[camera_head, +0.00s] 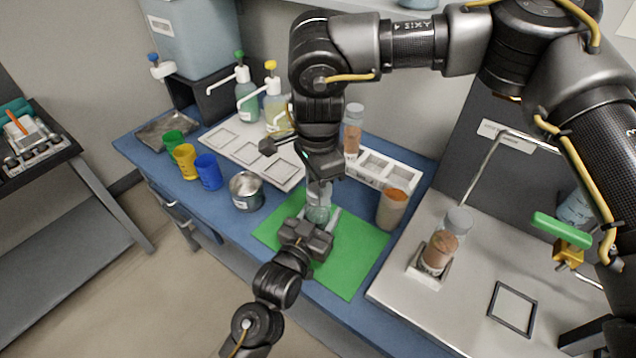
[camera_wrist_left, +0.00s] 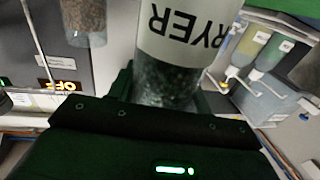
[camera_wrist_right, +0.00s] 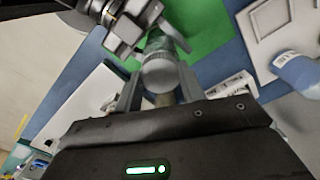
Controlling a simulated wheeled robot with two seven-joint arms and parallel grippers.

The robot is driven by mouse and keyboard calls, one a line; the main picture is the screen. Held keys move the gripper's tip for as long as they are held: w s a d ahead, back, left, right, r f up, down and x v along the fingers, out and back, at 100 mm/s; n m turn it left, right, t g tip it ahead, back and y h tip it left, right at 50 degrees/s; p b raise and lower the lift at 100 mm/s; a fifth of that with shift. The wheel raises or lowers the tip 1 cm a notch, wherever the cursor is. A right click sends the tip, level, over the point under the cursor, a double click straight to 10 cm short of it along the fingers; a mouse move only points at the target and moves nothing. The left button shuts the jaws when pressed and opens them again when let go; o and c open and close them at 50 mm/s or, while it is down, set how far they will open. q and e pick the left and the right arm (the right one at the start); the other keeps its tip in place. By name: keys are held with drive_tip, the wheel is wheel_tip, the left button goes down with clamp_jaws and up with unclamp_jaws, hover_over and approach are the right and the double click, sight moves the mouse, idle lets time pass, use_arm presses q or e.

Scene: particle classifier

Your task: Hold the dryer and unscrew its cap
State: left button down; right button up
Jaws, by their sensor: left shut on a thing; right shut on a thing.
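The dryer (camera_head: 317,208) is a clear jar held upright above the green mat (camera_head: 350,255) in the head view. Its white label with part of the word DRYER shows in the left wrist view (camera_wrist_left: 190,35), with dark granules below it. My left gripper (camera_head: 318,218) is shut around the jar's lower body from the front. My right gripper (camera_head: 320,180) comes down from above and is shut on the cap. The round grey cap (camera_wrist_right: 160,76) sits between its fingers in the right wrist view. In the head view the cap is largely hidden by the right gripper.
Behind stand a white rack holding a brown-filled jar (camera_head: 352,130) and pump bottles (camera_head: 275,105). A brown container (camera_head: 392,208) is close right of the mat. Coloured cups (camera_head: 208,172) and a metal pot (camera_head: 246,190) stand left. Another jar (camera_head: 440,250) stands on the right bench.

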use_arm(q)
drive_tip(key=shift+f, duration=0.1)
use_arm(e)
drive_tip(key=n, duration=0.5)
drive_tip(key=shift+r, duration=0.2)
drive_tip(key=shift+r, duration=0.9)
drive_tip(key=shift+r, duration=0.1)
drive_tip(key=shift+r, duration=1.95)
use_arm(q)
drive_tip(key=c, duration=0.6)
unclamp_jaws()
drive_tip(key=shift+o, duration=0.2)
